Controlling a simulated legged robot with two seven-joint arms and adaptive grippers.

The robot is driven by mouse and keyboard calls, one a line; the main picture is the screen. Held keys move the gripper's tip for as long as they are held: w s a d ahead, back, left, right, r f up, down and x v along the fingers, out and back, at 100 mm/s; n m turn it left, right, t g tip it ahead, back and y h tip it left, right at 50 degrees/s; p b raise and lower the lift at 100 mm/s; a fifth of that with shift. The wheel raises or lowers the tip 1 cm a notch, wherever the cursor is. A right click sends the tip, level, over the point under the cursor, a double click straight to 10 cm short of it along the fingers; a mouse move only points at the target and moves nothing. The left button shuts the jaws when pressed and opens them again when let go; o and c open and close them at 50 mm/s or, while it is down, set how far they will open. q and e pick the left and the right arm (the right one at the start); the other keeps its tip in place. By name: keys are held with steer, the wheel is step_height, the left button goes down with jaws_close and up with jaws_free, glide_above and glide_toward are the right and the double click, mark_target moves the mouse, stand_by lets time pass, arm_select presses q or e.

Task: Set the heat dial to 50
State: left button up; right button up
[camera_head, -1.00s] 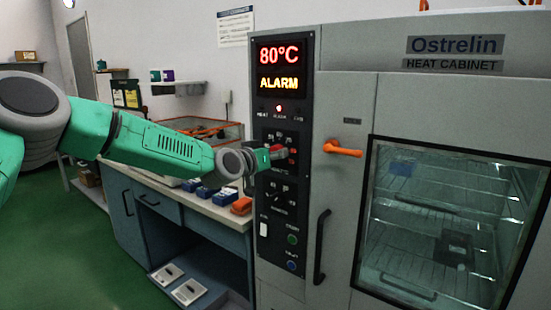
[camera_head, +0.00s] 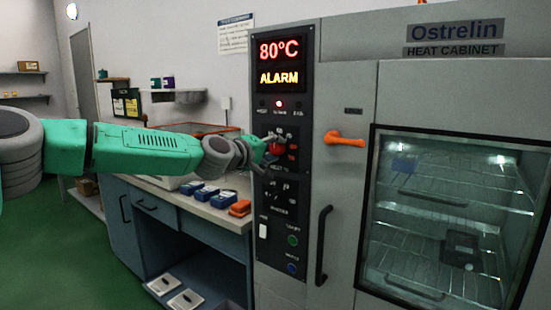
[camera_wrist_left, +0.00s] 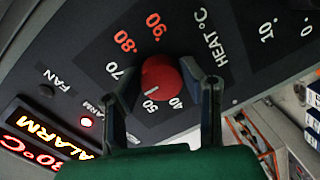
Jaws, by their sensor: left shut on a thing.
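The red heat dial (camera_wrist_left: 160,80) sits on the dark control panel of the heat cabinet. In the left wrist view its white pointer line lies toward the 50 mark, in a ring of numbers from 40 to 90. The dial shows in the head view (camera_head: 278,149), partly covered by my gripper. My left gripper (camera_wrist_left: 162,86) is shut on the dial, one finger on each side. In the head view my left gripper (camera_head: 274,144) is at the panel. The display (camera_head: 279,63) reads 80°C and ALARM. My right gripper is not in view.
An orange door handle (camera_head: 345,138) sticks out right of the panel. A second dial and several buttons lie below the heat dial. A workbench (camera_head: 215,212) with blue boxes and an orange box stands left of the cabinet.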

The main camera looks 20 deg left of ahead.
arm_select(q)
steer(key=n+b, duration=0.1)
steer(key=n, duration=0.1)
steer(key=f+n+b, duration=0.1)
steer(key=n, duration=0.1)
steer(key=shift+d+f+h+b, duration=0.1)
steer(key=shift+h+b, duration=0.2)
steer(key=shift+b, duration=0.1)
steer(key=shift+n+b, duration=1.05)
steer(key=shift+n, duration=0.85)
steer(key=shift+r, duration=0.2)
steer(key=o, duration=1.1)
steer(key=shift+o, duration=0.2)
steer(key=shift+r, duration=0.15)
steer(key=shift+a+r+h, duration=0.1)
steer(key=shift+a+h, duration=0.1)
steer(key=shift+h, duration=0.1)
